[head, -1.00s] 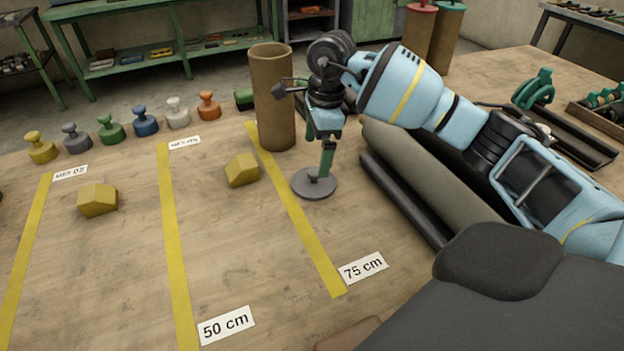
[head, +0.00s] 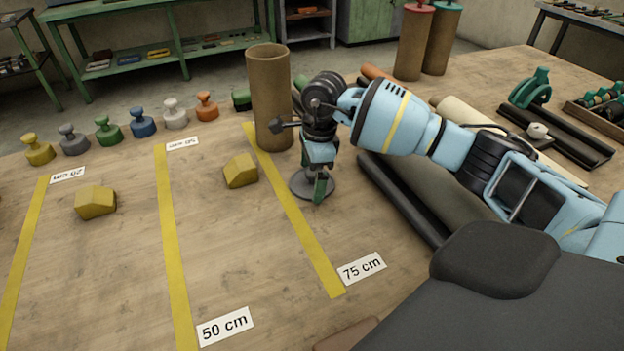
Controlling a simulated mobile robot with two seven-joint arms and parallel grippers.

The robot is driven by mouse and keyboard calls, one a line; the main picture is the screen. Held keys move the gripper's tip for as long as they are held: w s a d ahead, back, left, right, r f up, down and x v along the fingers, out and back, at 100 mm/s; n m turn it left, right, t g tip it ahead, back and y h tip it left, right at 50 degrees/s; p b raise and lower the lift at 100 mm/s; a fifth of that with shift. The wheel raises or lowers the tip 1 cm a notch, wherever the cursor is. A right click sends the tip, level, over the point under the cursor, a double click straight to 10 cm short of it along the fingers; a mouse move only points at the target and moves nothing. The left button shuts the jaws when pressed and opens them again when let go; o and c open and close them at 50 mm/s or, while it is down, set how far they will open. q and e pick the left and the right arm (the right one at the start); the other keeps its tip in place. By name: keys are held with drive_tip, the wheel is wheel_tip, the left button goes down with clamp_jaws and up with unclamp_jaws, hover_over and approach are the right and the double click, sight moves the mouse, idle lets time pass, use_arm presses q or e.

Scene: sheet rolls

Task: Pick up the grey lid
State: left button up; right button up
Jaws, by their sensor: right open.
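A round, flat grey lid (head: 300,185) lies on the table just right of the yellow strip that ends at the 75 cm label. My right gripper (head: 319,182) is over it, pointing down, with its jaws open. A green finger overlaps the lid's middle and near edge. The gripper hides the lid's centre, so I cannot tell whether the fingers touch it. My left gripper is not in view.
A tall brown tube (head: 270,100) stands close behind the lid. Dark and grey rolls (head: 405,205) lie right of it, under my right arm. A yellow block (head: 240,171) sits to the left. Several coloured knobbed pieces (head: 142,123) line the far edge.

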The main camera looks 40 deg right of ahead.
drive_tip(key=c, duration=0.6)
drive_tip(key=shift+r, duration=0.15)
wheel_tip(320, 180, up, 10)
drive_tip(key=shift+f, duration=0.15)
